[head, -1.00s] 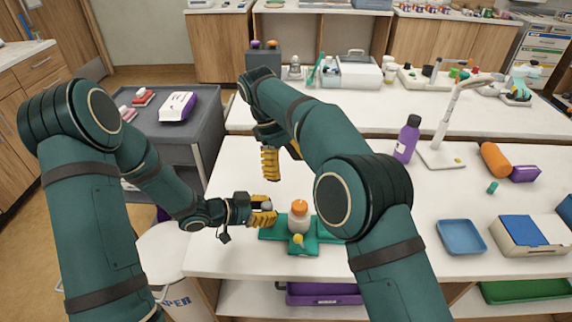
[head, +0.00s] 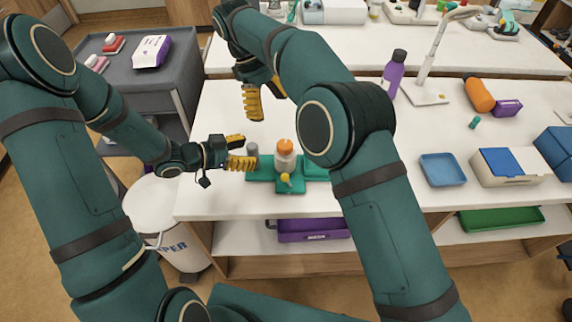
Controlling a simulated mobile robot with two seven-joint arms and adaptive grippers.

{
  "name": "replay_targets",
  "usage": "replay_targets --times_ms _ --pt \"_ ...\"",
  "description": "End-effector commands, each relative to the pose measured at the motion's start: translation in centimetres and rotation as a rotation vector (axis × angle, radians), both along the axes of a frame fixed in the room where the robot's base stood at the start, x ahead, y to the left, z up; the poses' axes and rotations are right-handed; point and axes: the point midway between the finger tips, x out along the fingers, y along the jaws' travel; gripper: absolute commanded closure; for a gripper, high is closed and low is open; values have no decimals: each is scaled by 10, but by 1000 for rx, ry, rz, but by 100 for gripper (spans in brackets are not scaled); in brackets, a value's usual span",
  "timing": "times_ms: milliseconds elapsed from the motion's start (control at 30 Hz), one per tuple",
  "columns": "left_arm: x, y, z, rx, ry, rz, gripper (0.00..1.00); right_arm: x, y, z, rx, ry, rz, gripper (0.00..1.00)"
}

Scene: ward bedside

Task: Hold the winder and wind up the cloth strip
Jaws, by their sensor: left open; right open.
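A green cross-shaped base (head: 262,173) lies on the white table. On it stands a pale, bottle-like body (head: 286,162) with an orange top, and a yellow knob (head: 286,180) sits at its front; this looks like the winder. A small grey cylinder (head: 252,149) stands at the base's left end. My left gripper (head: 247,151) is open beside that end, its yellow fingers close to the grey cylinder; contact cannot be told. My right gripper (head: 268,107) is open and empty, fingers down, behind and left of the winder, partly hidden by its arm. I cannot make out a cloth strip.
A purple bottle (head: 394,75), a lamp (head: 428,70), an orange roll (head: 478,95) and a purple box (head: 507,108) stand behind right. A blue tray (head: 443,169) and a box with a blue lid (head: 508,164) lie at right. My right arm covers the table just right of the winder.

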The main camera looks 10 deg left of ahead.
Motion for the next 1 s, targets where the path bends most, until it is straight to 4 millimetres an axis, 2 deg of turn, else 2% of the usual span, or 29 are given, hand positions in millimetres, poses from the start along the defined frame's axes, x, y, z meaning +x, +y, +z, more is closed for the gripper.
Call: replay_targets --times_ms 200,433,600,833,933,1000 --pt "-28 32 18 2 -2 4 40 0 0 0 0 0 0 27" --pt "-51 58 32 1 -1 1 40 0 0 0 0 0 0 27" --pt "-60 66 37 1 -1 0 40 0 0 0 0 0 0 27" --pt "-61 68 40 0 0 -1 40 0 0 2 0 0 0 27" --pt "-61 68 52 0 0 -1 40 0 0 14 0 0 0 27" --pt "-61 68 66 0 0 -1 40 0 0 29 0 0 0 27"
